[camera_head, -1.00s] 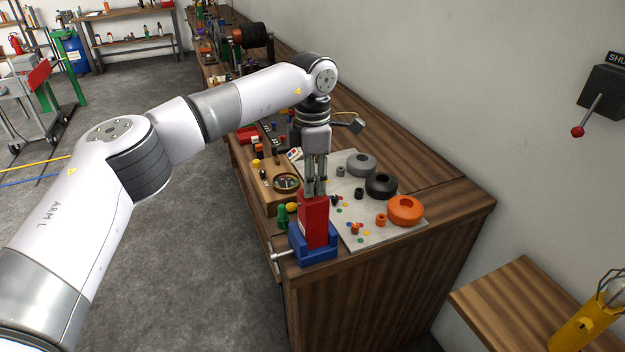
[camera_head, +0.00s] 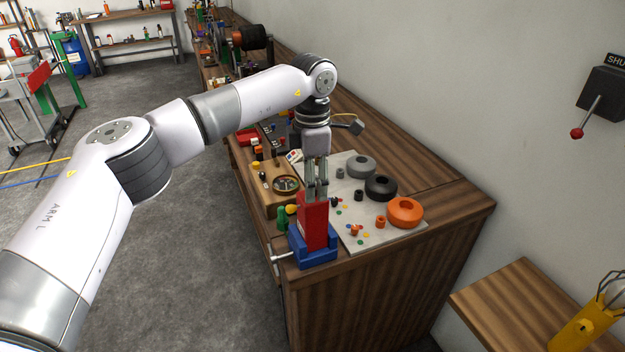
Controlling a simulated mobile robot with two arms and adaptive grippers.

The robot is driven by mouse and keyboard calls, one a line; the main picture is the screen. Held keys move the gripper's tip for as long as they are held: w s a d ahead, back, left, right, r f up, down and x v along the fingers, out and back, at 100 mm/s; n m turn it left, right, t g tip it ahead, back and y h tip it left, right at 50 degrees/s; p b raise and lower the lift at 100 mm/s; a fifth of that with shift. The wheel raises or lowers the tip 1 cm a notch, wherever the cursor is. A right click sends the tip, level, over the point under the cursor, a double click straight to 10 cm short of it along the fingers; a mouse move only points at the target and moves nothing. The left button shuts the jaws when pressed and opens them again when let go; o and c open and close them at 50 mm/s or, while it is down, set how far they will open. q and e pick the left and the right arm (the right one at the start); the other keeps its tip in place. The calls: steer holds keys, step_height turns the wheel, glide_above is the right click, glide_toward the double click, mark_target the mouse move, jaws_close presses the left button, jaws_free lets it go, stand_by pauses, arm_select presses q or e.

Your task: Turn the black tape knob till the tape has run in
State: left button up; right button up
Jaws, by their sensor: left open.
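My left gripper (camera_head: 317,190) points straight down at the right end of the bench. It is open, and its fingertips are at the top of an upright red block (camera_head: 313,222). I cannot tell whether they touch it. The red block stands in a blue vise (camera_head: 312,252) at the bench's front corner. I cannot make out the black tape knob for certain, nor any tape; the fingers cover part of the area around the block's top. My right gripper is not in view.
A light mat (camera_head: 380,232) behind the vise carries grey, black and orange rings, including a large orange ring (camera_head: 405,212), and small coloured pieces. A wooden box with a round dial (camera_head: 286,184) stands left of the gripper. The bench top at the right back is clear.

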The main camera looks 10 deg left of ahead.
arm_select(q)
step_height(320, 180, up, 12)
stand_by(0.5)
